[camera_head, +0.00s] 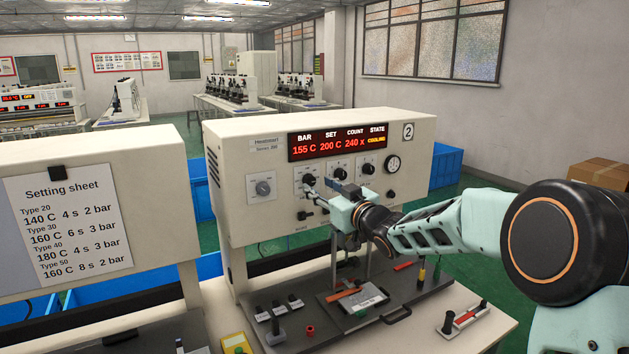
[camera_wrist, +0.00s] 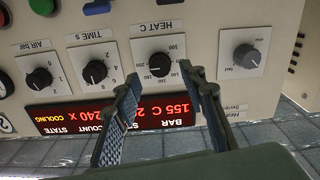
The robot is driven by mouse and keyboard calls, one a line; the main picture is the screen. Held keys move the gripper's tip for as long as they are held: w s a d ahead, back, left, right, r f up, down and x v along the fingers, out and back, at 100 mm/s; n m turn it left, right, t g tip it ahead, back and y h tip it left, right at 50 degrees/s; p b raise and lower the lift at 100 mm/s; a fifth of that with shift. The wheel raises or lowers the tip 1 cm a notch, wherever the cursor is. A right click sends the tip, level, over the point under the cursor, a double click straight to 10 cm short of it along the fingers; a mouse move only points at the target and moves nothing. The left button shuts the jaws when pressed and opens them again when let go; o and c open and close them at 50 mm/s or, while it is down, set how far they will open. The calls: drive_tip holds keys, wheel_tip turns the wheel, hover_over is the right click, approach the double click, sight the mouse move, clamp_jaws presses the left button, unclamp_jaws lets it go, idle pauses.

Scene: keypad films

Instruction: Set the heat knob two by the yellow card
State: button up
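The machine marked 2 (camera_head: 232,180) has a red display (camera_head: 337,143) reading bar 155 C, set 200 C, count 240 x, cooling. In the wrist view its panel is upside down; the black HEAT C knob (camera_wrist: 160,64) lies between and just beyond my fingertips. My gripper (camera_wrist: 159,75) is open, its fingers on either side of the knob with gaps visible. In the head view my gripper (camera_head: 316,189) is at the panel's left small knob (camera_head: 310,180), partly covering that area. A yellow item (camera_head: 236,343), possibly the yellow card, lies at the bottom edge; its writing is unreadable.
A setting sheet (camera_head: 70,222) with several types hangs on the left machine (camera_head: 155,180). A TIME s knob (camera_wrist: 95,72), AIR bar knob (camera_wrist: 39,78) and larger grey knob (camera_wrist: 246,56) flank the heat knob. Tools lie on the dark press bed (camera_head: 300,325) below my arm.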

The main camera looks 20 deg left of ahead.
sight(312, 181)
drive_tip(key=shift+p+x, duration=0.35)
drive_tip(key=shift+x, duration=1.4)
clamp_jaws()
